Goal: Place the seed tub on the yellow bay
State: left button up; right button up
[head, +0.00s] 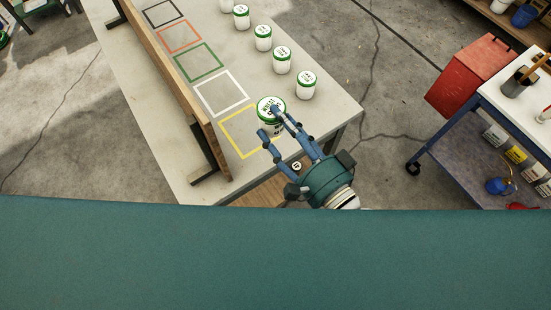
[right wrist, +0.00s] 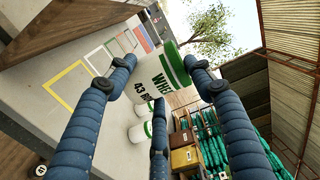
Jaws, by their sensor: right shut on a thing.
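The seed tub (head: 270,104), white with a green rim and green band, is held between the fingers of my right gripper (head: 269,123). In the right wrist view the tub (right wrist: 165,75) shows a label beginning "WHE", and the fingers close around it. It looks raised above the table, tilted in that view. The yellow bay (head: 233,138) is a painted outline on the table, just left of the tub in the head view; it looks empty. It also shows in the right wrist view (right wrist: 65,99). My left gripper is not in view.
Several similar tubs (head: 306,85) stand in a row along the table's right side. White (head: 208,107), green (head: 193,75), red and black bays continue up the table (head: 290,120). A wooden board (head: 180,85) runs along its left side. A cart (head: 500,110) stands right.

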notch_tip(320, 180, down, 19)
jog(key=b, duration=1.4)
jog(key=shift+f, duration=0.1)
jog(key=o, duration=0.8)
jog(key=shift+f, duration=0.1)
jog(key=o, duration=0.5)
